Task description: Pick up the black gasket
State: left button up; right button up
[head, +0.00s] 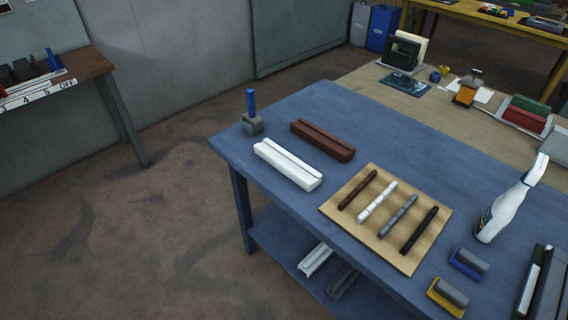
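The black gasket (419,231) appears to be the dark rod at the right end of a row on a tan board (387,258). It lies flat and slanted, with nothing on top of it. A grey rod (398,216), a white rod (377,201) and a brown rod (358,190) lie roughly parallel to its left, apart from each other. The board rests on the blue table (390,120). Neither of my grippers shows in the head view.
Left of the board are a white grooved block (287,166), a brown grooved block (322,141) and a blue-handled tool (252,115). A white spray bottle (503,208) stands to the right. Blue (467,264) and yellow (447,297) items lie near the front.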

aim_at(410, 243)
jog(key=l+z, duration=0.15)
jog(key=z, duration=0.35)
jog(key=i+l+z, duration=0.1)
jog(key=z, duration=0.4)
